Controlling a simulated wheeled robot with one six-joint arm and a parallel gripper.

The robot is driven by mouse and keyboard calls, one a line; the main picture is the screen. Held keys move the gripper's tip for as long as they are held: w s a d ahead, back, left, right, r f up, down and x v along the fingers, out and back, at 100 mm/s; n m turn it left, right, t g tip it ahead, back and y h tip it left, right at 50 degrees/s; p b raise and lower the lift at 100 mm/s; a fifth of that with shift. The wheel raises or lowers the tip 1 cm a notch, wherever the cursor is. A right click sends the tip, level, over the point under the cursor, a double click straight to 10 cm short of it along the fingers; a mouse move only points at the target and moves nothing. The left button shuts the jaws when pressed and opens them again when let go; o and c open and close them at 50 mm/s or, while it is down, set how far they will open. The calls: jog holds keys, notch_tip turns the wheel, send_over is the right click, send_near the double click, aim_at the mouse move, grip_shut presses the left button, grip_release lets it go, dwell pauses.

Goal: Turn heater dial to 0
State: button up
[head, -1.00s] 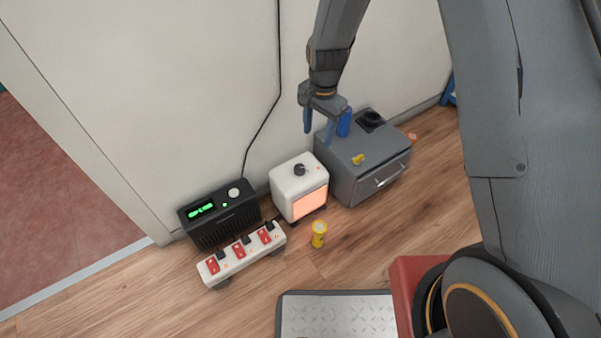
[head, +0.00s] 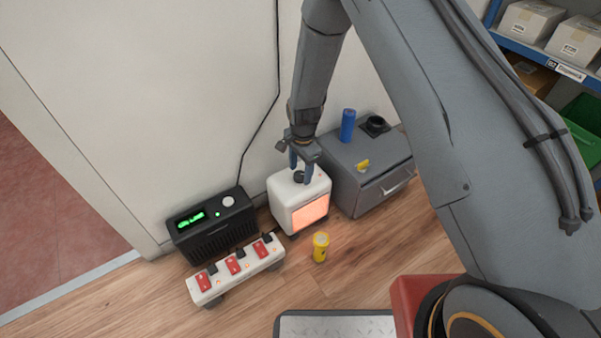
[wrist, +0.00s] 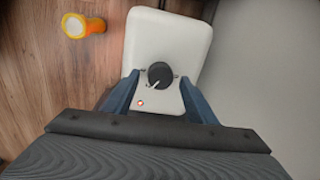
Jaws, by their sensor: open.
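The heater (head: 301,203) is a small white box with a glowing orange front panel, standing on the wood floor against the wall. Its black dial (wrist: 160,75) is on the top face, with a pale pointer line toward the lower left in the wrist view. A small red-lit spot is on the heater top below the dial there. My gripper (head: 299,178) points down over the heater top. Its blue fingers are open, one on each side of the dial, and look apart from it. In the head view the fingers partly hide the dial. I cannot read any dial numbers.
A grey cabinet (head: 366,185) with a blue cylinder (head: 348,125) on top stands close at the heater's right. A black box with a green display (head: 212,226) is at the left.

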jog(key=shift+f, duration=0.4)
jog(key=c, duration=1.1)
jog(key=shift+o, duration=0.2)
